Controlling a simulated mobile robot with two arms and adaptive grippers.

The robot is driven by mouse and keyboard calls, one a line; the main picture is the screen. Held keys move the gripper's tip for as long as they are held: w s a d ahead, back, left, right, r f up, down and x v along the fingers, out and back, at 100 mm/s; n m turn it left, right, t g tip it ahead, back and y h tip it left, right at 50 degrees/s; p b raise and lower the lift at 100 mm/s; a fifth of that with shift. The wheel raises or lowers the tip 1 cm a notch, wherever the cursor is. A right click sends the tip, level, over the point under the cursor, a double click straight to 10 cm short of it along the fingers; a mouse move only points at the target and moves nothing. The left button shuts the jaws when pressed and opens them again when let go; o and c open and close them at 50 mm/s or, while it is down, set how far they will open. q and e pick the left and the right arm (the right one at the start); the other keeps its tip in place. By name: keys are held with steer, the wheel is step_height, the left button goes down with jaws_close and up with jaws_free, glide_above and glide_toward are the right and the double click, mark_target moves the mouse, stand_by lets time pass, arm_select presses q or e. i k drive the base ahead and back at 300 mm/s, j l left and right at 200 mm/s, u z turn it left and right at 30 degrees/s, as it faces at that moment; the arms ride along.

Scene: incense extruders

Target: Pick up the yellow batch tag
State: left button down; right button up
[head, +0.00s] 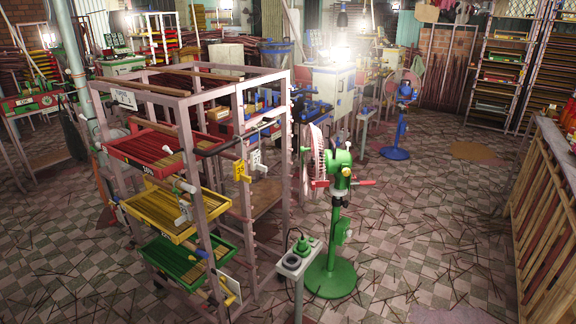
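A small yellow tag (242,171) hangs on the right side of the pinkish metal rack (188,105), at about the height between the red and yellow trays. A white tag (258,161) hangs just to its right. Another white tag (184,212) is at the yellow tray (163,213). Any writing on the yellow tag is too small to read. Neither of my grippers shows in the head view.
A red tray (165,148) and a green tray (188,262) are also in the rack. A green pedestal fan (330,275) and a small post with a green-knobbed box (293,263) stand right of it. The tiled floor (430,235) has scattered sticks but is otherwise open.

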mark_target(239, 167)
steer(key=i+j+z, duration=0.15)
steer(key=z, duration=0.25)
steer(key=i+j+z, duration=0.1)
steer(key=j+z, duration=0.4)
steer(key=z, duration=0.25)
steer(key=i+j, duration=0.05)
